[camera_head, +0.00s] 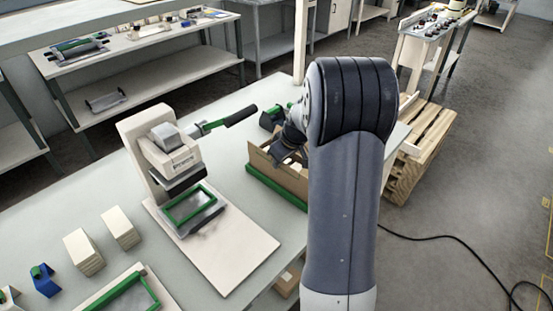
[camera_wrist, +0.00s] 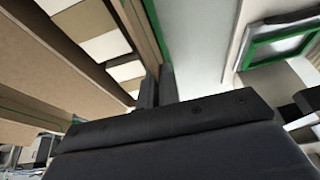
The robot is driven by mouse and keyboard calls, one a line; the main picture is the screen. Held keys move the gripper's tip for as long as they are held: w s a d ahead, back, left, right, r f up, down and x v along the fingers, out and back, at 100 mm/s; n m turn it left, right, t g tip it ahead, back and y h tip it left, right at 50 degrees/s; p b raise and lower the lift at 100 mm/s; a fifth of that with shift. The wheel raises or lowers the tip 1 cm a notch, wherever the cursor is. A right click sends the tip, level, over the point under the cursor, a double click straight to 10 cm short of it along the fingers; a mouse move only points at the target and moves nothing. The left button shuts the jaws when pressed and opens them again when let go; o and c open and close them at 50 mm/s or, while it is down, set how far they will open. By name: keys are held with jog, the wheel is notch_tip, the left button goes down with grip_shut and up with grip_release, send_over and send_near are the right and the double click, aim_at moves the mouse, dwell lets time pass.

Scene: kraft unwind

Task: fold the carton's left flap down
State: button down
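The brown carton (camera_head: 292,178) sits in a green-edged holder (camera_head: 277,200) on the bench, partly hidden behind my arm in the head view. In the wrist view, its brown board (camera_wrist: 60,70) fills the left side, with cream blocks (camera_wrist: 105,45) inside. A narrow brown side edge (camera_wrist: 140,30) runs down to my fingertips. My gripper (camera_head: 287,150) is over the carton's left part. In the wrist view, my gripper's fingers (camera_wrist: 157,88) are close together and look shut, right at that edge. I cannot tell which board is the left flap or how far it is folded.
A press (camera_head: 172,160) with a black-gripped lever (camera_head: 240,115) stands left of the carton, on a cream board with a green frame (camera_head: 188,207). Cream blocks (camera_head: 84,252) and a blue item (camera_head: 45,281) lie further left. A wooden pallet (camera_head: 420,150) is to the right.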

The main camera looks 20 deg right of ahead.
jog(key=shift+w+d+f+m+g+y, duration=0.25)
jog(key=shift+d+g+y, duration=0.25)
jog(key=shift+y, duration=0.7)
jog(key=shift+w+d+f+m+g+y, duration=0.2)
jog(key=shift+d+m+g+y, duration=0.25)
jog(key=shift+y, duration=0.75)
jog(key=shift+w+d+f+m+g+y, duration=0.2)
jog(key=shift+d+g+y, duration=0.35)
jog(key=shift+y, duration=0.65)
jog(key=c, duration=1.6)
grip_release()
jog(key=shift+c, duration=0.2)
jog(key=shift+d, duration=0.1)
jog(key=b+v, duration=0.2)
jog(key=v, duration=0.8)
jog(key=shift+s+d+r, duration=0.15)
jog(key=shift+s+d, duration=0.05)
jog(key=shift+d, duration=0.1)
